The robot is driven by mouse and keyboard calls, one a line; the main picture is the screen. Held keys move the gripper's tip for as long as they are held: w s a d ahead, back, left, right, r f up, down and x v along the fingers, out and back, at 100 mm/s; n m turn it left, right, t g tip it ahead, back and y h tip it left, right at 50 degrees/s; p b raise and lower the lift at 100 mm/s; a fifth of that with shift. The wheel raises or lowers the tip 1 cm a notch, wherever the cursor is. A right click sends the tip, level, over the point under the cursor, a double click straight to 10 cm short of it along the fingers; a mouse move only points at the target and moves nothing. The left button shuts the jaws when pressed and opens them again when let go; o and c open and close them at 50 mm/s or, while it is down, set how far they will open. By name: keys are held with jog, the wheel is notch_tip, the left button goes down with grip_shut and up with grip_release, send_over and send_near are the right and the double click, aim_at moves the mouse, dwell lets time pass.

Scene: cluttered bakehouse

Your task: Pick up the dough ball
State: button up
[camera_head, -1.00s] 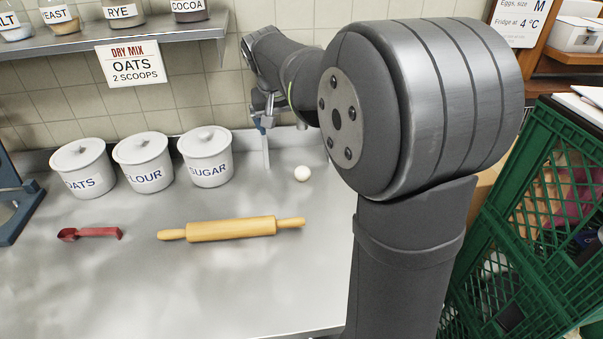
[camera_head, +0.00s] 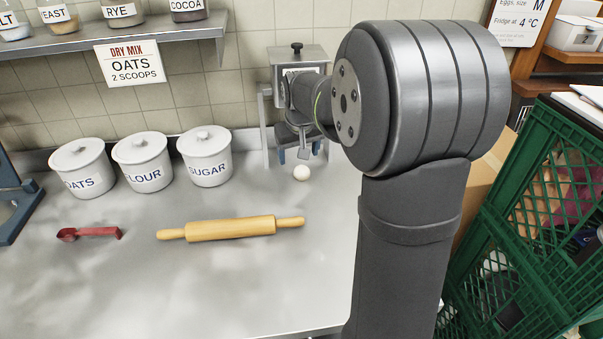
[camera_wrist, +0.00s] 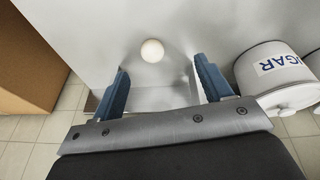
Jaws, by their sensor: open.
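The dough ball (camera_head: 301,173) is small, white and round, and rests on the steel counter at the back, right of the sugar jar. It also shows in the wrist view (camera_wrist: 152,50), between the lines of my two blue fingers but beyond their tips. My gripper (camera_head: 292,155) is above and just behind the ball in the head view, pointing down. Its fingers are apart and empty in the wrist view (camera_wrist: 160,72). I see no contact with the ball.
A metal appliance with a boxy top (camera_head: 302,54) stands at the wall behind my gripper. White lidded jars, including sugar (camera_head: 207,170), stand to the left. Green crates (camera_head: 520,230) stand right.

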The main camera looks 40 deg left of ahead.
aim_at(301, 173)
jog(key=w+d+f, duration=0.1)
jog(key=d+f, duration=0.1)
jog(key=f, duration=0.2)
jog(key=d+f+n+y, duration=0.1)
jog(key=d+f, duration=0.1)
jog(key=f, duration=0.1)
jog(key=w+d+f+n, duration=0.1)
jog(key=d+f, duration=0.2)
jog(key=f, duration=0.1)
jog(key=shift+w+f+g+y, duration=0.3)
jog(key=shift+w, duration=0.05)
jog(key=w+a, duration=0.1)
jog(key=a, duration=0.1)
jog(key=w+a, duration=0.1)
jog(key=a, duration=0.1)
jog(key=w+a, duration=0.1)
jog(key=a, duration=0.1)
jog(key=shift+a, duration=0.25)
jog(key=a, duration=0.1)
jog(key=w+a, duration=0.1)
jog(key=a, duration=0.1)
jog(key=a+f, duration=0.1)
jog(key=shift+w+a, duration=0.3)
jog(key=shift+w, duration=0.1)
jog(key=c, duration=0.8)
